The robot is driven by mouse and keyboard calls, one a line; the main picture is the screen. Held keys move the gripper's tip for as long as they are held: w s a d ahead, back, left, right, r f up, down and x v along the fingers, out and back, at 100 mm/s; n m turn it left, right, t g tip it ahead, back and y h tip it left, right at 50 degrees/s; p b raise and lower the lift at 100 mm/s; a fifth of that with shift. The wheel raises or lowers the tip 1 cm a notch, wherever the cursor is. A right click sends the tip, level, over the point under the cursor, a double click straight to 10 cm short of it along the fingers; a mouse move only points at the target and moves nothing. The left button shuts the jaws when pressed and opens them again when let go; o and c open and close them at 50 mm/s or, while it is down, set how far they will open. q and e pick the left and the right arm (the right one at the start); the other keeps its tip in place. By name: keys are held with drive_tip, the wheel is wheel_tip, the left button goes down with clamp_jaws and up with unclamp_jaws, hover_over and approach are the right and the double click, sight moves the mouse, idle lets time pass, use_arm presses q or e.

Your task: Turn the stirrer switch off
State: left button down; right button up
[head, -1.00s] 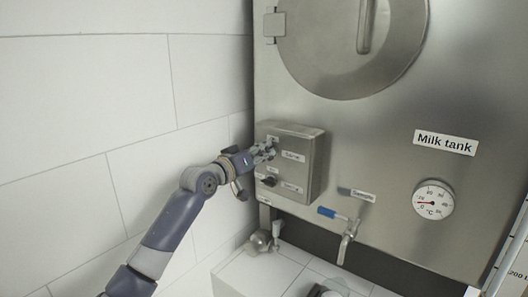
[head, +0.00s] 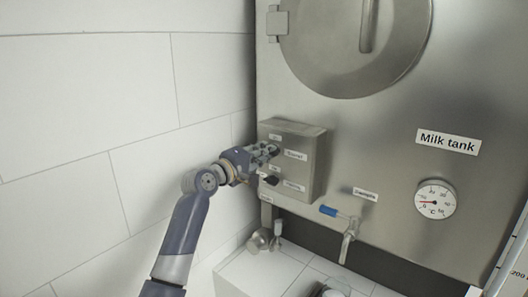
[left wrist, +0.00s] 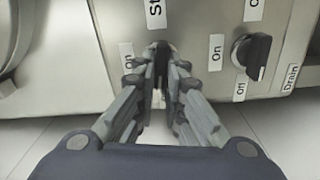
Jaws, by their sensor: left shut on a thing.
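A steel control box (head: 311,172) is fixed low on the left of the milk tank's front. Its upper switch is the stirrer switch, a black knob (left wrist: 161,65) beside a partly visible label starting "St" (left wrist: 155,12). My left gripper (head: 269,151) reaches the box from the left. In the left wrist view its fingertips (left wrist: 161,72) are closed on the stirrer knob from both sides. The fingers cover much of the knob, so its exact setting is hard to read. My right gripper is in neither view.
A second black knob, the drain switch (head: 271,181), sits just below on the box; it also shows in the left wrist view (left wrist: 252,55). A blue-handled tap (head: 347,226) and a dial thermometer (head: 435,199) are to the right. A tiled wall (head: 90,110) stands close at left.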

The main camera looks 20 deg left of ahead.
use_arm(q)
drive_tip(key=shift+f+n, duration=0.15)
drive_tip(key=shift+n, duration=0.85)
drive_tip(key=c, duration=1.7)
unclamp_jaws()
drive_tip(key=v, duration=1.2)
drive_tip(key=shift+w, duration=0.1)
